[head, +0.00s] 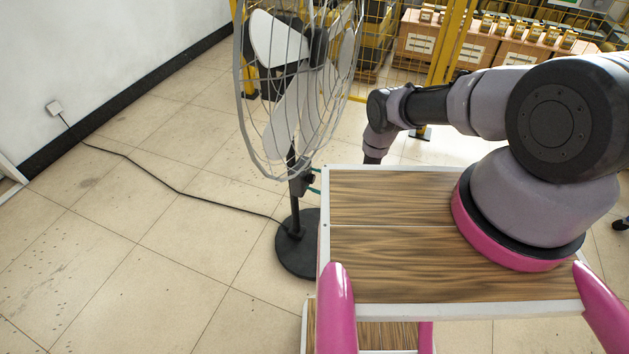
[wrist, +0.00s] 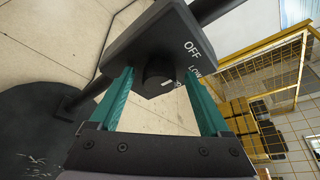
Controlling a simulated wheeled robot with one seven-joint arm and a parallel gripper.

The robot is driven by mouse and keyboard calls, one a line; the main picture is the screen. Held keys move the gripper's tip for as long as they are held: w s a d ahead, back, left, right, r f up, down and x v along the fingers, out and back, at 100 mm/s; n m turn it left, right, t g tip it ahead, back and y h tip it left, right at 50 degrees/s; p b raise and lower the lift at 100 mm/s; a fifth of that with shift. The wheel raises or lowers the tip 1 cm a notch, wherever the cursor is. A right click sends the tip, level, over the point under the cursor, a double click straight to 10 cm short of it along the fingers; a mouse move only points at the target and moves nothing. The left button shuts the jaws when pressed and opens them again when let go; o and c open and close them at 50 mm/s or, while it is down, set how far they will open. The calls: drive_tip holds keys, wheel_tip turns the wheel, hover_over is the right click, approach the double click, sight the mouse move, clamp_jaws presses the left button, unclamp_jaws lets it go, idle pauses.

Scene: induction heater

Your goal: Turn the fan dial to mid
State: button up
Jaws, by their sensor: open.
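The pedestal fan (head: 285,120) stands on the floor left of my wooden-topped base, with a dark control box (head: 301,183) on its pole. In the wrist view the box (wrist: 150,38) shows the words OFF and LOW, and a black round dial (wrist: 158,77) with a pale mark on its right side. I cannot tell exactly which setting the mark points to. No mid label is readable. My gripper (wrist: 158,74) is open, with one teal finger on each side of the dial and gaps visible. In the head view its teal fingers barely show beside the box.
A black cable (head: 165,185) runs over the floor from the fan to a wall socket (head: 54,107). A yellow mesh fence (head: 445,45) and shelves with boxes (head: 480,48) stand behind.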

clamp_jaws()
